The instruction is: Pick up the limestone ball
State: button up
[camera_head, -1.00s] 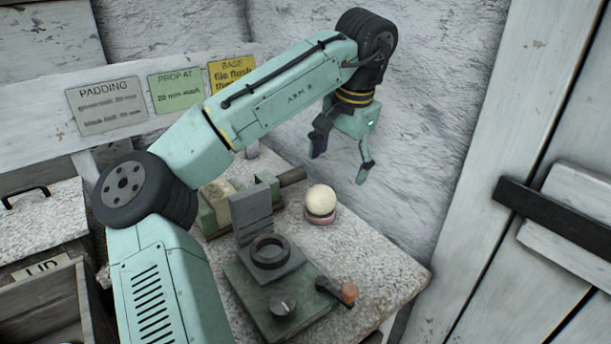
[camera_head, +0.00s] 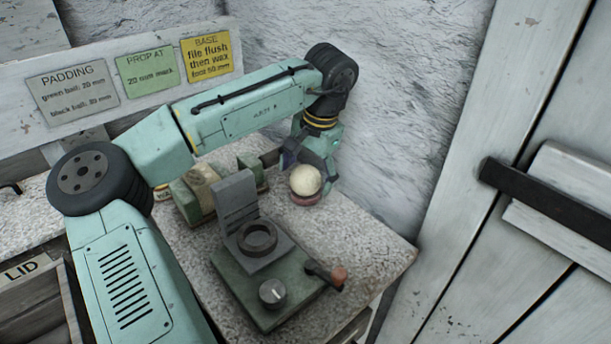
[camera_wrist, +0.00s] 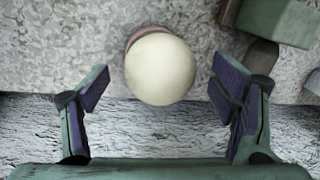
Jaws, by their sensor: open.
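A pale cream ball (camera_head: 305,180), the only ball I see, rests on a small reddish ring stand (camera_head: 306,199) near the back edge of the speckled bench. In the wrist view the ball (camera_wrist: 160,69) lies centred, just beyond and between my fingertips, with the reddish stand (camera_wrist: 148,35) partly hidden behind it. My gripper (camera_wrist: 156,88) is open, with purple pads on both sides and nothing between them. In the head view my gripper (camera_head: 308,165) is low at the ball, its fingers behind and beside it. I cannot tell whether a finger touches the ball.
A green fixture with a dark ring (camera_head: 257,238), a knob and an orange-tipped lever stands in front of the ball. A green vise-like block (camera_head: 194,194) sits to the left. The wall (camera_head: 400,90) rises close behind. Bare bench (camera_head: 365,245) lies to the right.

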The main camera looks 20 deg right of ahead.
jog(key=shift+w+f, duration=0.1)
jog(key=shift+f, duration=0.6)
jog(key=shift+c, duration=0.5)
jog(key=shift+r, duration=0.1)
jog(key=c, duration=1.5)
